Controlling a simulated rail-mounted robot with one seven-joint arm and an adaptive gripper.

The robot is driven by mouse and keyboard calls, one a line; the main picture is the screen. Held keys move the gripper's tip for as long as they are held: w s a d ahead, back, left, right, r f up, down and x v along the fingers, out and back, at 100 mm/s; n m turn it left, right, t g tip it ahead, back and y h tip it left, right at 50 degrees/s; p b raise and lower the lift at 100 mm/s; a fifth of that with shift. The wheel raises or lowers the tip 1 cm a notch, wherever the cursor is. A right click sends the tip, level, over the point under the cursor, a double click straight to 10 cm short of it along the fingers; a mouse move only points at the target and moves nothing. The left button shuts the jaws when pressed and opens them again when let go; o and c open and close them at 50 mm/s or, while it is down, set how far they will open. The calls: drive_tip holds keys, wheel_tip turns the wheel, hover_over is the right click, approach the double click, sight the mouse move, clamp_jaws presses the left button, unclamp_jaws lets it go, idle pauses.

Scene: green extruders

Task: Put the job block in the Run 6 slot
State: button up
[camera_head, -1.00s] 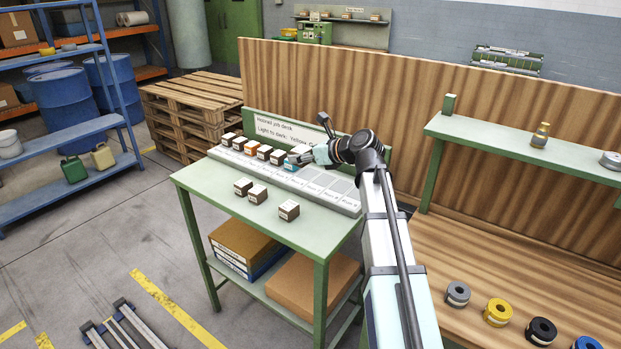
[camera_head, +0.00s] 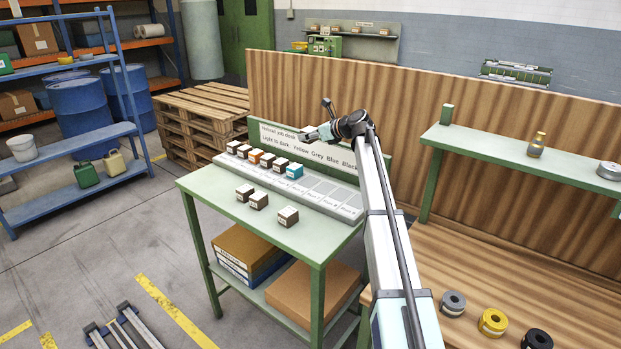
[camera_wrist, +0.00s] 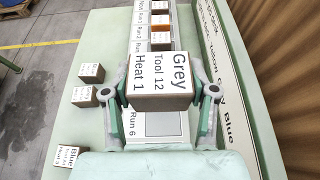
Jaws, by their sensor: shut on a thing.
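My gripper (camera_wrist: 163,108) is shut on a brown-sided job block (camera_wrist: 158,86), its white top label reading Grey, Tool 12, Heat 1. In the wrist view the block is between both fingers, above the slotted rack. A Run 6 label (camera_wrist: 133,125) shows just below the held block, beside a bare grey slot (camera_wrist: 165,124). In the head view my gripper (camera_head: 310,135) is raised above the rack (camera_head: 345,209), in front of the sign; the held block is hard to make out there. Several blocks fill the rack's left part, the last one teal (camera_head: 294,171).
Three loose dark blocks (camera_head: 288,216) sit on the green desk (camera_head: 225,205) in front of the rack. A green sign board (camera_head: 290,140) stands upright behind the rack. The rack's right part is bare. A wooden bench with tape rolls (camera_head: 492,322) lies at right.

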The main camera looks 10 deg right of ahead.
wheel_tip(320, 180, down, 17)
drive_tip(key=p, duration=0.2)
drive_tip(key=shift+r+p, duration=0.1)
drive_tip(key=shift+p, duration=0.3)
drive_tip(key=o, duration=1.2)
drive_tip(key=shift+s, duration=0.15)
drive_tip(key=b+v, duration=0.2)
drive_tip(key=v, duration=0.9)
drive_tip(key=shift+s+d+r, duration=0.15)
drive_tip(key=shift+d+r, duration=0.1)
drive_tip(key=shift+d, duration=0.1)
